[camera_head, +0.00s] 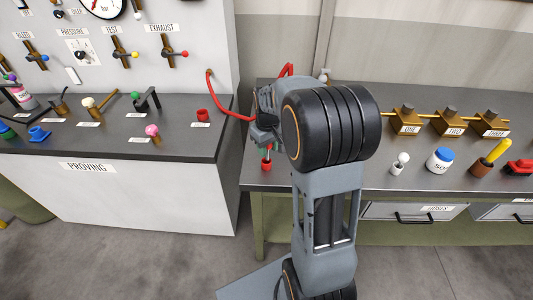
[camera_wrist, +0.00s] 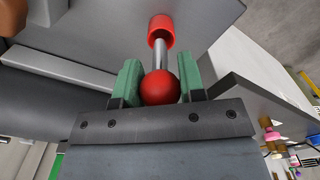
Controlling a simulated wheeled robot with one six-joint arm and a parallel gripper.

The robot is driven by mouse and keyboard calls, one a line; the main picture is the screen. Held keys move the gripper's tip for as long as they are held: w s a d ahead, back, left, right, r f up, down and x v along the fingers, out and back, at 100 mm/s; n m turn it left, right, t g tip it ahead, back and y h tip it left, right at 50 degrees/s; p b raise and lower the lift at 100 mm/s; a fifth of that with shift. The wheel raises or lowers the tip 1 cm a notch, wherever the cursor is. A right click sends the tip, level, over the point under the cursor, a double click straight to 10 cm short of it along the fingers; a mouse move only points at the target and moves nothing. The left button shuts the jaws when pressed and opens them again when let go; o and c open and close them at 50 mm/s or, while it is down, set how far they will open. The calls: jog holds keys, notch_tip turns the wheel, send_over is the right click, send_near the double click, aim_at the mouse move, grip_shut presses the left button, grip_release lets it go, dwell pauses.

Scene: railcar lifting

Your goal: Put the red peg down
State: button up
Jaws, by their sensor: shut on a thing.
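The red peg has a red ball head (camera_wrist: 160,87) and a silver shaft. My gripper (camera_wrist: 157,85) is shut on the ball, which sits between its green fingers in the wrist view. The shaft points at a red cup-shaped holder (camera_wrist: 161,27) and its end meets the holder's mouth. I cannot tell how deep it goes in. In the head view the holder (camera_head: 266,165) stands on the right bench's left end, just below my gripper (camera_head: 266,149). My arm hides part of the bench there, and the ball is not clearly visible.
Another red cup (camera_head: 203,115) stands on the left bench, apart from my gripper. A red hose (camera_head: 231,113) curves close behind my gripper. A white knob (camera_head: 400,162), a blue-lidded jar (camera_head: 440,160) and a yellow-handled tool (camera_head: 495,153) stand along the right bench.

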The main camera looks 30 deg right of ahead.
aim_at(267, 158)
jog(key=shift+w+f, duration=0.15)
jog(key=shift+f, duration=1.65)
jog(key=shift+f, duration=0.2)
jog(key=o, duration=0.9)
jog(key=shift+o, duration=0.2)
